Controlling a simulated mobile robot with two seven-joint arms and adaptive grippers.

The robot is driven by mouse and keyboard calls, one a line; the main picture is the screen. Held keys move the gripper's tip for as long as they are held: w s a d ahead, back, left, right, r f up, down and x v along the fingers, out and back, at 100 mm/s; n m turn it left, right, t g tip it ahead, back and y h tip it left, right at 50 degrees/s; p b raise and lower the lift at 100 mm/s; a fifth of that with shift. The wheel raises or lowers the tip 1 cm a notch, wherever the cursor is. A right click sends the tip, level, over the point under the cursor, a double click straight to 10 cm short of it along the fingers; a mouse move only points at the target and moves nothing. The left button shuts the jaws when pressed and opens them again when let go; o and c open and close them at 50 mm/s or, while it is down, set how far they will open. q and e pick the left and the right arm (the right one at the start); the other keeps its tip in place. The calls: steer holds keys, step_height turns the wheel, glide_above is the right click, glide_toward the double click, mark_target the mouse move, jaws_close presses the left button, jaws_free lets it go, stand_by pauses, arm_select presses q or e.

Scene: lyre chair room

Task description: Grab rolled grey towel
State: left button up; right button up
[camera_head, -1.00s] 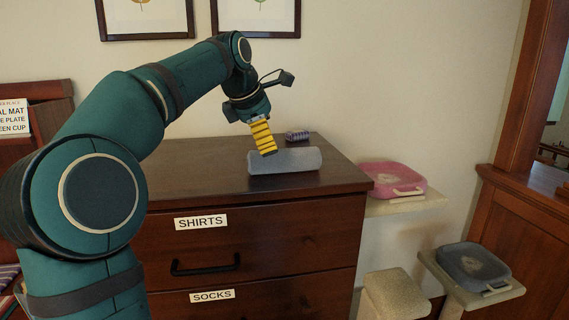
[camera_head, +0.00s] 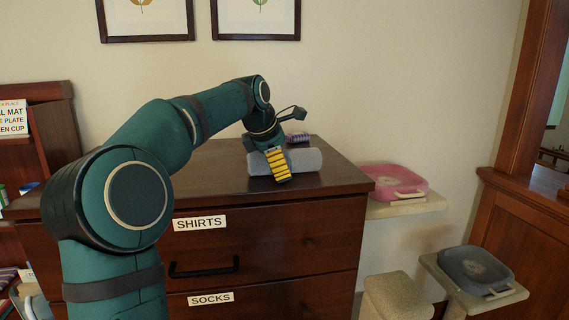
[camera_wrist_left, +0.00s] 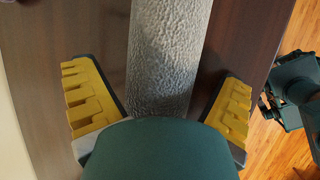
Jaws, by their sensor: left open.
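The rolled grey towel (camera_head: 304,160) lies on top of the dark wooden dresser (camera_head: 335,182), close to its front right. My left gripper (camera_head: 277,172) is lowered at the towel, its yellow-padded finger covering part of the roll's front. In the left wrist view the towel (camera_wrist_left: 168,60) runs between the two yellow fingers of the left gripper (camera_wrist_left: 160,108), with a gap on each side. The left gripper is open. The lower end of the towel is hidden by my gripper's body in that view. My right gripper does not show in the head view.
A small dark purple roll (camera_head: 297,138) lies behind the towel. A pink tray (camera_head: 393,182) and a grey-blue tray (camera_head: 474,268) stand on beige ledges to the right. The dresser drawers are shut, labelled SHIRTS (camera_head: 200,223) and SOCKS (camera_head: 211,298).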

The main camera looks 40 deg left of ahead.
arm_select(q)
steer(key=c, duration=1.4)
steer(key=shift+r, duration=0.1)
steer(key=shift+c, duration=0.2)
